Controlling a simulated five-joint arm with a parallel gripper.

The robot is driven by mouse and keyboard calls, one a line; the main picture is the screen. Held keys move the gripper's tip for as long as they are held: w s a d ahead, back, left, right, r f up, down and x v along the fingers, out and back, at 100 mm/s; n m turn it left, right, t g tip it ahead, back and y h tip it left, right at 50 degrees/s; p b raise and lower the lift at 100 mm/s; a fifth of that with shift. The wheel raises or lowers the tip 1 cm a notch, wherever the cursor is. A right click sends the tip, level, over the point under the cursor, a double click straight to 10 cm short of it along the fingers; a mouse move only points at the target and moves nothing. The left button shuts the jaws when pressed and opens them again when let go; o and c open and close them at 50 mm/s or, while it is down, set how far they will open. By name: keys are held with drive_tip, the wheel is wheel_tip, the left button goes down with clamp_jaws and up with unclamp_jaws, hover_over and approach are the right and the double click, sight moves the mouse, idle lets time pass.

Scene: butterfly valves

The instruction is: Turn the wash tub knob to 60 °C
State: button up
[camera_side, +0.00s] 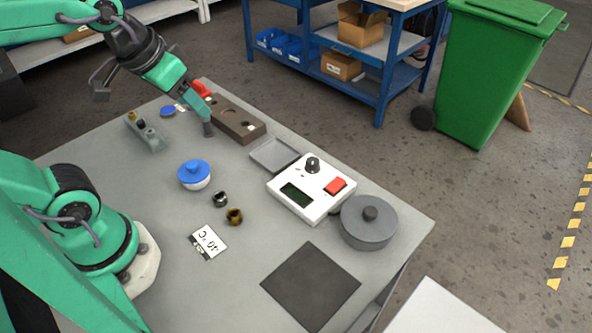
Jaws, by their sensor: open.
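A white control box (312,205) stands on the grey table right of centre. It has a black knob (312,164) at its back, a dark green display (296,195) and a red switch (336,185). The knob's pointer setting and any display digits are too small to read. A round grey lidded tub (368,226) stands against the box's right side. My gripper (206,127) points down over the back left of the table, near a dark brown block (238,122). It is open, holds nothing visible, and is well left of the knob.
A grey tray (274,154) lies left of the box. A blue-topped round pot (195,175), small dark and brass fittings (234,216) and an upside-down °C card (209,241) lie nearer my base. A dark mat (310,285) lies in front; the table around it is clear.

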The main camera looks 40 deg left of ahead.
drive_tip(key=w+d+n+g, duration=0.2)
drive_tip(key=w, duration=0.5)
drive_tip(key=n+g, duration=0.3)
drive_tip(key=n, duration=0.1)
hover_over(313, 161)
drive_tip(key=f, duration=1.3)
drive_tip(key=shift+s+a+f, duration=0.15)
drive_tip(key=shift+s+a, duration=0.05)
drive_tip(key=shift+a, duration=0.05)
drive_tip(key=shift+w+d+f, duration=0.2)
drive_tip(key=shift+w+f, duration=0.05)
drive_tip(key=shift+f, duration=0.2)
drive_tip(key=shift+f, duration=3.9)
drive_tip(key=shift+c, duration=0.2)
drive_tip(key=c, duration=0.9)
